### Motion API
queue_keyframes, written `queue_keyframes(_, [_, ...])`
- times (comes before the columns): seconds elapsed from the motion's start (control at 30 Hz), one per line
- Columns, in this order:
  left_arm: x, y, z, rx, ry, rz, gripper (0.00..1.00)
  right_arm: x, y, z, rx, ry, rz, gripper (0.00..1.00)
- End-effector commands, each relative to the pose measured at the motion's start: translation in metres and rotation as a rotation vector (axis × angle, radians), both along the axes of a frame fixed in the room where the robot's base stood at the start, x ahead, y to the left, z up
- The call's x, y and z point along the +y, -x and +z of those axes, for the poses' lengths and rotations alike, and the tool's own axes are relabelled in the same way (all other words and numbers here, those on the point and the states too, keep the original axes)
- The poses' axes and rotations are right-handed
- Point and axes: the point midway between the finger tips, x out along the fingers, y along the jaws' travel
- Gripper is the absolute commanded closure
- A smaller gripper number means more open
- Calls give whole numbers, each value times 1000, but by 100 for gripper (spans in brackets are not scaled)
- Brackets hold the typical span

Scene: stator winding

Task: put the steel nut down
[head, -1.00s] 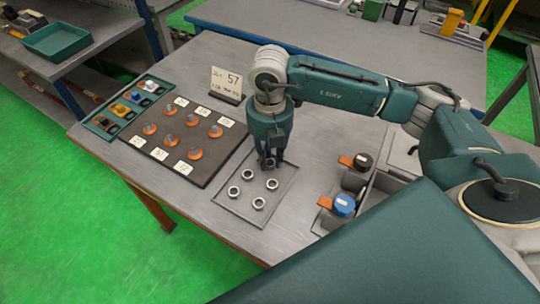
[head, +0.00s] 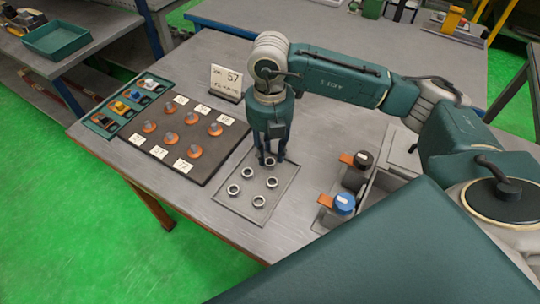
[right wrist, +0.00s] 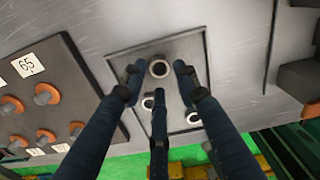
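The steel nut (head: 270,162) lies at the upper corner of the thin grey tray (head: 226,203), seen between my fingers. In the right wrist view the nut (right wrist: 159,68) is a ring with clear gaps between it and the fingertips. My right gripper (head: 271,161) points down over it, its three fingers spread and holding nothing; it also shows in the right wrist view (right wrist: 157,77). Several like nuts, such as this one (head: 247,173) and this one (head: 259,201), lie flat on the tray. My left gripper is not in view.
Left of the tray is a dark board (head: 203,173) with orange-based pieces and white number cards. A sign reading 57 (head: 227,81) stands behind. Blue-topped (head: 344,203) and black-topped (head: 363,160) items stand at the right near grey bins.

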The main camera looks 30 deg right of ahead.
Motion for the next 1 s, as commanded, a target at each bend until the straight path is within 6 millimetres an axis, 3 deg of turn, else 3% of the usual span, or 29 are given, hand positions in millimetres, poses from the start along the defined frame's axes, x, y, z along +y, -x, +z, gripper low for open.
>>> queue_keyframes(0.2, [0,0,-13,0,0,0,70,0,-2,48,-7,-1,0,70])
queue_keyframes(0.43, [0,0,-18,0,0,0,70,0,-2,87,-4,-1,0,70])
queue_keyframes(0.63, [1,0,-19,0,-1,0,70,0,-1,98,-2,-1,0,70])
queue_keyframes(1.0, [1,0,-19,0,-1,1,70,0,-1,98,-1,-1,0,70])
